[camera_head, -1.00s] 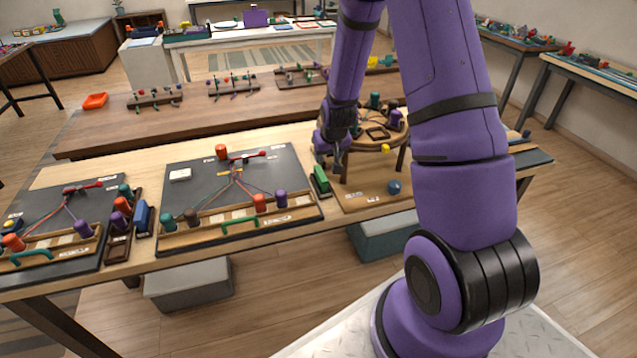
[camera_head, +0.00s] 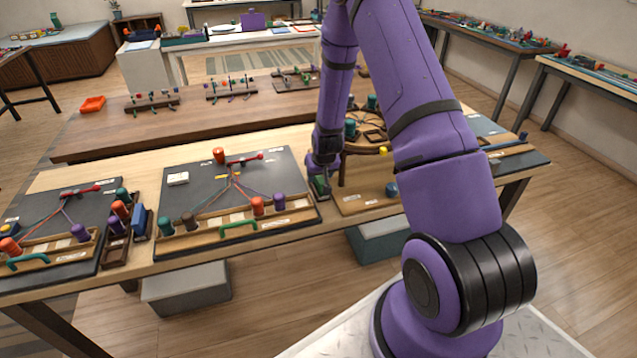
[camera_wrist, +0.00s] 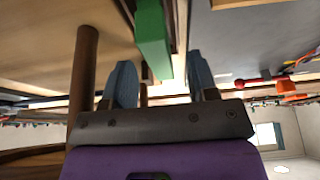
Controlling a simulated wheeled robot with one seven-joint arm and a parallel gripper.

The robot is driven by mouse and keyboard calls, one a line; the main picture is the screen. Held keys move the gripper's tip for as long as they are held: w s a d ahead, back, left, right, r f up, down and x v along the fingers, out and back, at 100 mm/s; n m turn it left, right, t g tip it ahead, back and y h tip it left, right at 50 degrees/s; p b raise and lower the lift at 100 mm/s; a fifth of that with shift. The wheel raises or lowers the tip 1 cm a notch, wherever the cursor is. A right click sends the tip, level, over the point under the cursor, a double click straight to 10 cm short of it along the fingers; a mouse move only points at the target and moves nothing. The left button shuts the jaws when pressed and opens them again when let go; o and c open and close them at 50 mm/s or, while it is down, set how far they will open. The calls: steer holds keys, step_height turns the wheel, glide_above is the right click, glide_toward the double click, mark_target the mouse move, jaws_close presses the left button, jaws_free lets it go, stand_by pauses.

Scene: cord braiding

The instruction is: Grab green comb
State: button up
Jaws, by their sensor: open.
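The green comb (camera_head: 320,188) is a narrow green block in a dark holder at the right edge of the middle black braiding board (camera_head: 290,168). My gripper (camera_head: 322,174) is right above it and partly hides it. In the wrist view the comb (camera_wrist: 153,38) runs from the top edge down to the gap between the two blue-grey fingers of my gripper (camera_wrist: 160,62). The fingers are apart, one on each side of the comb's near end. I cannot tell whether they touch it.
A round wooden braiding stand (camera_head: 364,146) on legs is just right of my gripper; one leg (camera_wrist: 84,75) shows close to the left finger. The board with coloured bobbins and a green handle (camera_head: 238,225) lies to the left. A blue ball (camera_head: 391,189) is to the right.

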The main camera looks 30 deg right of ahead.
steer(key=shift+w+f, duration=0.2)
steer(key=shift+f, duration=0.2)
jaws_close()
steer(key=shift+r, duration=0.2)
steer(key=shift+r, duration=0.6)
